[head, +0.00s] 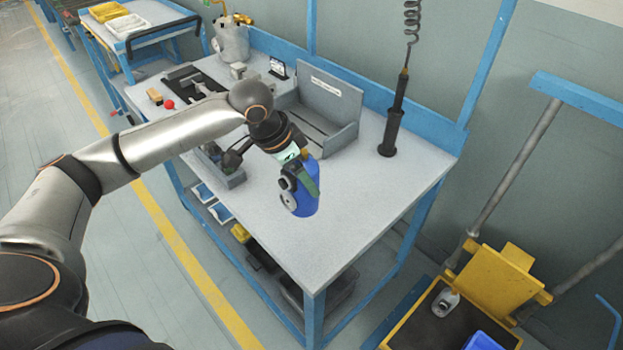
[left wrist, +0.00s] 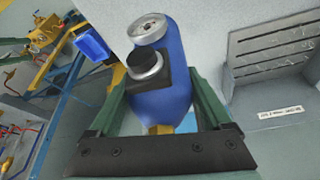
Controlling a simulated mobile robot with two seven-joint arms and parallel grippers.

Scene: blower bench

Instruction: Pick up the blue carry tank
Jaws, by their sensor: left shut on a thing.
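The blue carry tank (head: 304,203) is over the front part of the bench in the head view. In the left wrist view the tank (left wrist: 172,95) shows its blue body, a silver round cap and a dark knob with a metal ring. My left gripper (head: 303,178) is shut on the tank, with a green finger on each side of it (left wrist: 157,105). The gripper hides part of the tank. I cannot tell whether the tank touches the bench top. My right gripper is not in view.
The bench (head: 350,215) is clear right of the tank. A grey open holder (head: 325,105) stands behind it, and a black tool (head: 392,125) hangs on a coiled cord. A yellow cart (head: 485,285) stands at lower right. Another cart with trays (head: 125,27) is at upper left.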

